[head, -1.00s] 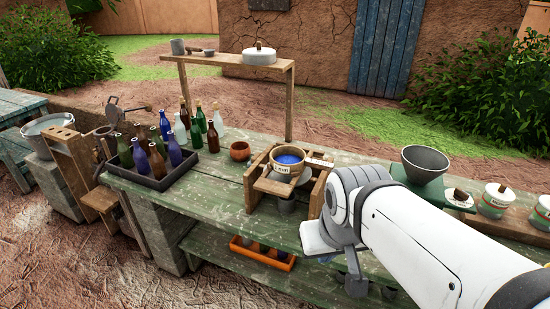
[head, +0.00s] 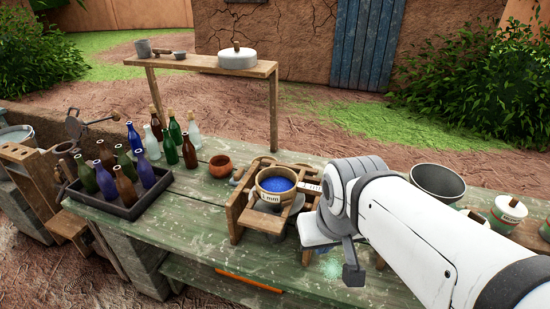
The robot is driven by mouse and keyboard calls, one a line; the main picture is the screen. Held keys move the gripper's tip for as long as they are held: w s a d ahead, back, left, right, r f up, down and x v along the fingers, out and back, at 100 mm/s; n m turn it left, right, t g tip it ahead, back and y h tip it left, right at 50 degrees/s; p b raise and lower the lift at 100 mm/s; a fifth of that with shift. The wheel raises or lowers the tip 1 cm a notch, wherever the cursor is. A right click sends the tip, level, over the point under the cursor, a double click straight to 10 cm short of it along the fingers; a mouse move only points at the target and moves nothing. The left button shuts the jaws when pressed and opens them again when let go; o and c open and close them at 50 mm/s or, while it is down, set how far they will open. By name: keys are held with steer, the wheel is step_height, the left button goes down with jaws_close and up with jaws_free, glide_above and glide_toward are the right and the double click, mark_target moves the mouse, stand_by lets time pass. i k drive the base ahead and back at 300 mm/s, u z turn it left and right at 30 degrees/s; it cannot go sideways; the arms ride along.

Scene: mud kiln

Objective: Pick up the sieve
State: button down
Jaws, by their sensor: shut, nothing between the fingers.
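The sieve (head: 272,197) is a round, wood-coloured ring with blue grains in it and a "1 mm" label on its front. It sits on a wooden stand (head: 237,218) on the green table, with a pale labelled piece reaching right from it toward my arm. A grey vessel shows partly under the sieve. My gripper (head: 353,273) is to the right of and nearer than the sieve, apart from it, and points down over the table. It is shut and empty; my wrist hides part of it and of the table behind.
A dark tray (head: 118,208) of several bottles stands at the left, with loose bottles behind it. A brown bowl (head: 221,166) is left of the stand. A raised wooden shelf (head: 205,66) stands behind. A grey funnel-like bowl (head: 438,181) and lidded tins (head: 508,212) are at the right.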

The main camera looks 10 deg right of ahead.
mark_target(276, 184)
steer(key=z, duration=0.05)
steer(key=i, duration=0.35)
steer(key=z, duration=1.9)
steer(key=k, duration=1.2)
steer(key=u, duration=0.9)
steer(key=i, duration=1)
steer(key=u, duration=0.1)
